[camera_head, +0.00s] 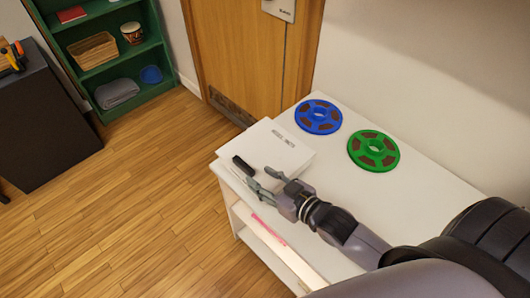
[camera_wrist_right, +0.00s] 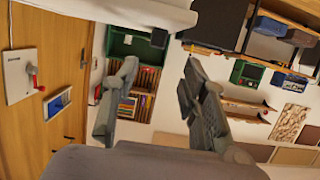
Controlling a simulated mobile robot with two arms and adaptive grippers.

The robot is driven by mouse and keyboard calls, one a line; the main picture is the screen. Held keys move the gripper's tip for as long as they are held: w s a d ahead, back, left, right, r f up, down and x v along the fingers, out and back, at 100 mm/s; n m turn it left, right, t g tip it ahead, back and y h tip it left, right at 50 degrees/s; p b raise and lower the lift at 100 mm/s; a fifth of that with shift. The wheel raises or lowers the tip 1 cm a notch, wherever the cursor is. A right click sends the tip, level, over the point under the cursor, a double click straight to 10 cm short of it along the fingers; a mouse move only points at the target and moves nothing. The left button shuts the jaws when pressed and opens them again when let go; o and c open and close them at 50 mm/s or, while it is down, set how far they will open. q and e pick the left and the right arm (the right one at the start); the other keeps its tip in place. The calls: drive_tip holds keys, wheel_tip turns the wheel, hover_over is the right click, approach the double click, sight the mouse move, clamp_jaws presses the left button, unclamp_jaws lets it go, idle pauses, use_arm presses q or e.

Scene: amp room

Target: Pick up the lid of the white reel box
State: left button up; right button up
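My right gripper (camera_head: 258,172) is at the box's near left edge, fingers spread. Whether it touches the box is unclear. A dark piece shows at one fingertip. In the right wrist view, the right gripper's fingers (camera_wrist_right: 158,82) are wide apart with nothing between them, and a white surface crosses the top. My left gripper is not in view.
A blue reel (camera_head: 318,117) and a green reel (camera_head: 373,151) lie on the white cabinet (camera_head: 335,180) right of the box. A wooden door (camera_head: 240,50) and wall stand behind. A green shelf (camera_head: 100,55) and dark cabinet (camera_head: 45,125) are left; the wooden floor between is clear.

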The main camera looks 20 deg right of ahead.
sight(245, 166)
drive_tip(key=shift+x, duration=1)
drive_tip(key=shift+w, duration=0.2)
drive_tip(key=shift+w+f, duration=0.15)
drive_tip(key=shift+w, duration=0.25)
drive_tip(key=x, duration=0.3)
drive_tip(key=shift+w+f+p, duration=0.2)
drive_tip(key=shift+w+p, duration=0.1)
drive_tip(key=shift+w+a+f, duration=0.15)
drive_tip(key=shift+w, duration=0.2)
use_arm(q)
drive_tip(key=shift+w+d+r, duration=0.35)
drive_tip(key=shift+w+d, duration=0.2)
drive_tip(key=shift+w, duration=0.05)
use_arm(e)
drive_tip(key=shift+s, duration=0.1)
drive_tip(key=c, duration=0.6)
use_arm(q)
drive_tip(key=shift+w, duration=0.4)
use_arm(e)
clamp_jaws()
